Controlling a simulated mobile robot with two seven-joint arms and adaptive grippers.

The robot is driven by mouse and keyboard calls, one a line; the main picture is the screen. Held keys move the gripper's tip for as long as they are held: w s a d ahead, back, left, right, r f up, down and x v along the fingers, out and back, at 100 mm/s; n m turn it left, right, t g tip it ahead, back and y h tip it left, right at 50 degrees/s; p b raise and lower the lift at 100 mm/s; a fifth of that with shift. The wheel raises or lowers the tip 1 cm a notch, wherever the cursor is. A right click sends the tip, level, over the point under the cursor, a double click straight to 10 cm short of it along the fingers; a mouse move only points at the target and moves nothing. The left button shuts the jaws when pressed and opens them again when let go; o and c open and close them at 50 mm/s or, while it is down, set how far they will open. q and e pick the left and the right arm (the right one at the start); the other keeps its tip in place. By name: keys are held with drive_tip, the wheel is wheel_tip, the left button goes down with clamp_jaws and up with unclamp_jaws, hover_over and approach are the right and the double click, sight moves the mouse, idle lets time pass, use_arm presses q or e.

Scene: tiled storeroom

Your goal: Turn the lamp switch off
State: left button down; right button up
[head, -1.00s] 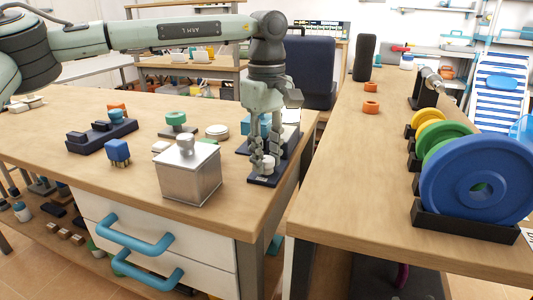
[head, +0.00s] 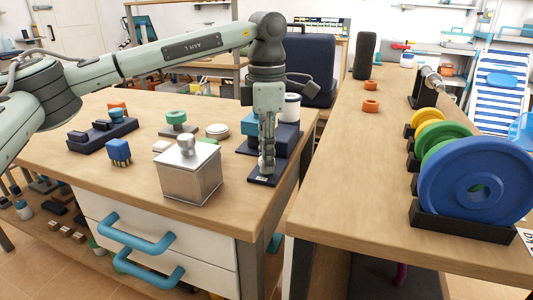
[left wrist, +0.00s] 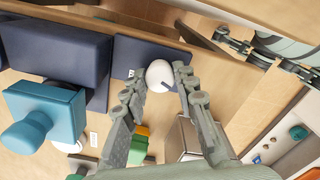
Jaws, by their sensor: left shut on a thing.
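The lamp switch is a round white knob (left wrist: 158,73) with a dark pointer mark, on a dark blue base plate (head: 262,181) at the workbench's right front. My left gripper (head: 267,165) points straight down over it and is shut on the knob. In the left wrist view, my left gripper (left wrist: 163,90) has a finger on either side of the knob, and the pointer mark shows towards the right finger. In the head view the fingers hide most of the knob. Dark jointed parts, probably my right gripper, show in the left wrist view's upper right corner; their opening is unclear.
A metal box with a round knob (head: 190,180) stands close to the left of the switch. Dark blue blocks and a white cylinder (head: 291,108) stand just behind. A gap separates this bench from the right bench, which holds coloured discs (head: 478,187).

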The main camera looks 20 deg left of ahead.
use_arm(q)
drive_tip(key=shift+n, duration=2.3)
use_arm(e)
drive_tip(key=shift+s+d+f+g, duration=0.3)
drive_tip(key=shift+s+d+f, duration=0.1)
drive_tip(key=shift+d+f, duration=0.15)
drive_tip(key=shift+d, duration=0.1)
use_arm(q)
drive_tip(key=c, duration=1.2)
unclamp_jaws()
wheel_tip(320, 180, up, 12)
drive_tip(key=shift+r, duration=0.1)
